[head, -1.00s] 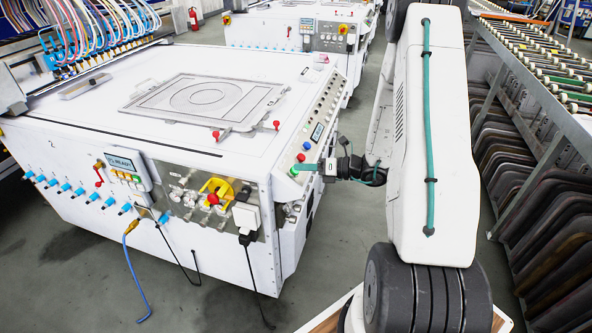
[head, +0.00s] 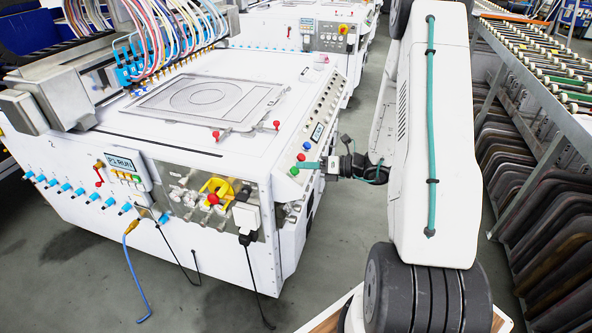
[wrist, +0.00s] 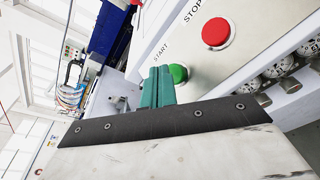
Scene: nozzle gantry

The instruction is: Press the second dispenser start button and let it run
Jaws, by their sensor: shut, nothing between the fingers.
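The white dispenser (head: 225,235) marked "2" stands on the left in the head view. Its small display (head: 122,162) shows text that looks like "RUN". Its sloping side panel carries a green START button (wrist: 178,73) and a red STOP button (wrist: 215,32), and the red one also shows in the head view (head: 301,157). My gripper (wrist: 158,86) has its teal fingers shut, with nothing between them. The fingertips are right at the green button and cover part of it. I cannot tell whether they touch. The gripper (head: 308,165) also shows at the panel in the head view.
A nozzle gantry (head: 55,90) with coloured hoses spans the back of the dispenser's bed. Black cables and a blue hose (head: 137,275) hang at the front. Another white machine (head: 290,28) stands behind. A roller rack (head: 540,70) lines the right, with grey floor between.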

